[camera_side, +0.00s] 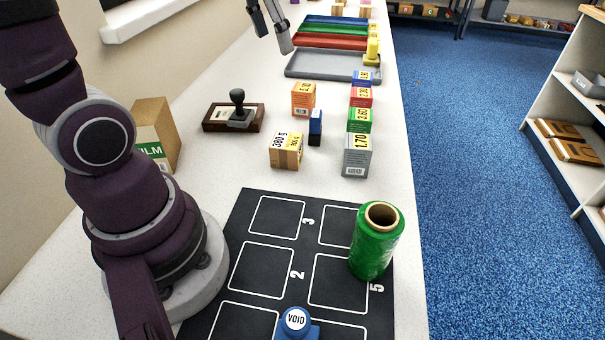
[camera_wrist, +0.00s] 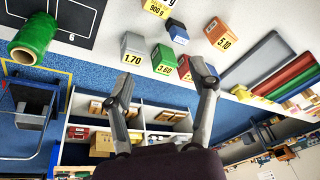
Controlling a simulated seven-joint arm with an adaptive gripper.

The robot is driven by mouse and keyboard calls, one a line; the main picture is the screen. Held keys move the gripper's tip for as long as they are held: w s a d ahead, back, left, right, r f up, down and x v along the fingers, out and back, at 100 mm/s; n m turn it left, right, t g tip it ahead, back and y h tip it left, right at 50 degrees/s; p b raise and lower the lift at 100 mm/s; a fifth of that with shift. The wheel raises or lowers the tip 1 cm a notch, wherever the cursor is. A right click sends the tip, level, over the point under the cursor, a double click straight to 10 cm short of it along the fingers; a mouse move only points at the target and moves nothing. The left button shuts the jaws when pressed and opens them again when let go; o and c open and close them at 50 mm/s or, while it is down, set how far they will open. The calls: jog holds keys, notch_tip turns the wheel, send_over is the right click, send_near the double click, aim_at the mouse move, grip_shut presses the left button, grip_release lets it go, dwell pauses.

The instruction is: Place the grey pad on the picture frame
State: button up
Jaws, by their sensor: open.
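I cannot make out a picture frame in either view. A brown wooden holder (camera_side: 212,124) lies at the back left in the side view, with a small grey pad (camera_side: 238,123) in it and a black stamp (camera_side: 237,102) standing on the pad. A flat grey tray (camera_side: 325,66) lies further back and also shows in the wrist view (camera_wrist: 255,63). My gripper (camera_side: 272,42) is open and empty, high up near the top edge of the side view. In the wrist view its two fingers (camera_wrist: 160,76) are spread, with nothing between them.
Several price-marked cartons, including a grey one (camera_side: 357,157) and an orange one (camera_side: 303,99), stand mid-table. A green film roll (camera_side: 372,245) stands on a black numbered mat (camera_side: 309,212). A blue VOID stamp (camera_side: 296,322) is in front. A film carton (camera_side: 155,136) stands at left.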

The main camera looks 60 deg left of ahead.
jog(key=s+d+f+t+h, duration=0.1)
jog(key=s+d+f+t, duration=0.1)
jog(key=s+d, duration=0.5)
jog(key=shift+d+f, duration=0.25)
jog(key=shift+f, duration=0.5)
